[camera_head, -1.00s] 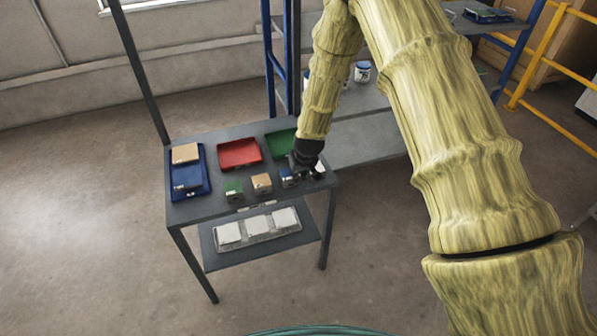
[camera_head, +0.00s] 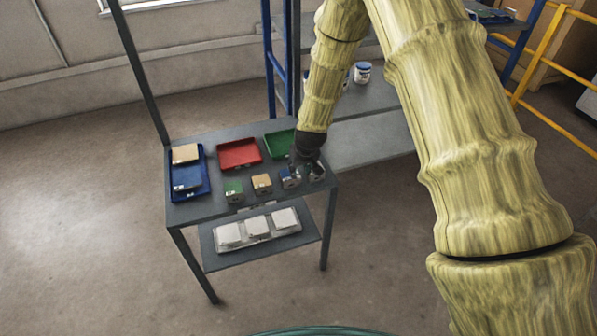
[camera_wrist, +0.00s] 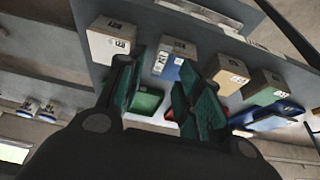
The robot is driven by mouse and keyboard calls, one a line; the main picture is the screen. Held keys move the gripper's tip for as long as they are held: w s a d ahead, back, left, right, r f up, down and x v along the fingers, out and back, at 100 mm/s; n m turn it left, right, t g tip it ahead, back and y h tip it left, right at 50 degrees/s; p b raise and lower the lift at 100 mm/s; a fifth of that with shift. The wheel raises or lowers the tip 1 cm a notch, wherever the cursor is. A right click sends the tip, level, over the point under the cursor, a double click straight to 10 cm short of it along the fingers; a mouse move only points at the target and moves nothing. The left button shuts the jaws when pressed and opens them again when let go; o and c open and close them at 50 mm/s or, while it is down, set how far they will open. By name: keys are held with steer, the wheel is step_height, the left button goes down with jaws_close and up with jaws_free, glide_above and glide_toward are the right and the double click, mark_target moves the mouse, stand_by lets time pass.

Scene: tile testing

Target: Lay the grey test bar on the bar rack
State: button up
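My gripper (camera_head: 305,172) is over the right front of the grey table, close to the blocks there. In the wrist view its green-padded fingers (camera_wrist: 165,95) are apart, with nothing clearly held between them. A pale greyish block with a label (camera_wrist: 108,42) is at the left of the row; it may be the grey test bar, but I cannot tell for sure. In the head view it is largely hidden by my gripper. A blue block (camera_wrist: 175,60), a tan block (camera_wrist: 225,75) and a green block (camera_wrist: 262,88) complete the row. I cannot clearly identify the bar rack.
White tiles (camera_head: 257,226) sit in a holder on the lower shelf. Shelving with white tins (camera_head: 362,72) stands behind.

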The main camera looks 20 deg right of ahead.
steer(key=b+v, duration=0.2)
steer(key=v, duration=0.7)
steer(key=shift+r, duration=0.3)
steer(key=s+f+g, duration=0.3)
steer(key=s+f, duration=2.1)
steer(key=s, duration=0.5)
steer(key=shift+s+d+f+m, duration=0.2)
steer(key=shift+d+f+m, duration=0.1)
steer(key=shift+f, duration=0.1)
steer(key=shift+o, duration=0.5)
steer(key=s+f+g, duration=0.1)
steer(key=s+f, duration=0.2)
steer(key=s, duration=1.1)
steer(key=shift+a+g, duration=0.3)
steer(key=shift+a, duration=0.2)
steer(key=shift+s+f, duration=0.1)
steer(key=shift+s, duration=0.2)
steer(key=shift+d, duration=0.1)
